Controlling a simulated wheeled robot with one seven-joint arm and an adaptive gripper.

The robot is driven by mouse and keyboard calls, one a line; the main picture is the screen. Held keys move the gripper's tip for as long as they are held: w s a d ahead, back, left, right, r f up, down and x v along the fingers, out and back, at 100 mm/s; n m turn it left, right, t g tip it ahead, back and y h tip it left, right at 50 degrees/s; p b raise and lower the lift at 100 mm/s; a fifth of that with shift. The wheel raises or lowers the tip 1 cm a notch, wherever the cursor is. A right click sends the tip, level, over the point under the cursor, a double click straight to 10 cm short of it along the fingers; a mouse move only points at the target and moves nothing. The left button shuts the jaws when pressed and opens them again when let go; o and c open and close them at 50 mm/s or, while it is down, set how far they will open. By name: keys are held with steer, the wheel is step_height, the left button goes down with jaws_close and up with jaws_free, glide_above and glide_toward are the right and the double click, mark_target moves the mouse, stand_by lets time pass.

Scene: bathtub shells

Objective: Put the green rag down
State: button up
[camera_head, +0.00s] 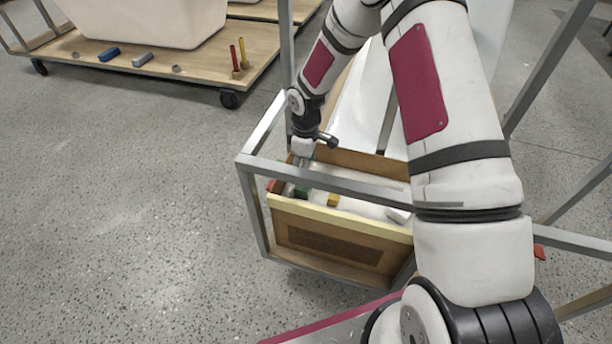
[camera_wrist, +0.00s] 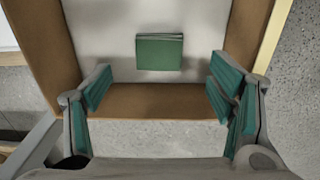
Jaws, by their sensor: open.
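The green rag (camera_wrist: 159,53) is a folded square lying flat on the pale floor of a wooden box (camera_wrist: 150,100) in the wrist view. My gripper (camera_wrist: 160,80) is open, with its teal-padded fingers spread to either side and nothing between them. The rag lies ahead of the fingertips, apart from them. In the head view my gripper (camera_head: 300,172) reaches down into the left end of the wooden box (camera_head: 340,222). The rag cannot be told apart from the green finger pads there.
A grey metal frame (camera_head: 350,185) surrounds the box, with a bar crossing close to my gripper. A wheeled wooden cart (camera_head: 195,68) with a white tub (camera_head: 150,18) stands at the back left. Open floor lies left.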

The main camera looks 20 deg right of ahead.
steer(key=s+d+r+m+h, duration=0.1)
steer(key=s+r+m, duration=0.1)
steer(key=s+r, duration=0.5)
steer(key=s+d+r+m, duration=0.1)
steer(key=s+r, duration=0.2)
steer(key=r, duration=0.9)
steer(key=s+d+r+m+h, duration=0.15)
steer(key=s+r, duration=0.25)
steer(key=r, duration=0.5)
steer(key=s+a+r+m+y, duration=0.1)
steer(key=s+a+r+m, duration=0.1)
steer(key=s, duration=1.1)
steer(key=s+a+r+m+y, duration=0.1)
steer(key=s+r+m, duration=0.3)
steer(key=s, duration=1)
steer(key=shift+a+r+p, duration=0.3)
steer(key=shift+a+r, duration=0.15)
steer(key=shift+r, duration=0.2)
steer(key=shift+s+y, duration=0.1)
steer(key=shift+y, duration=0.15)
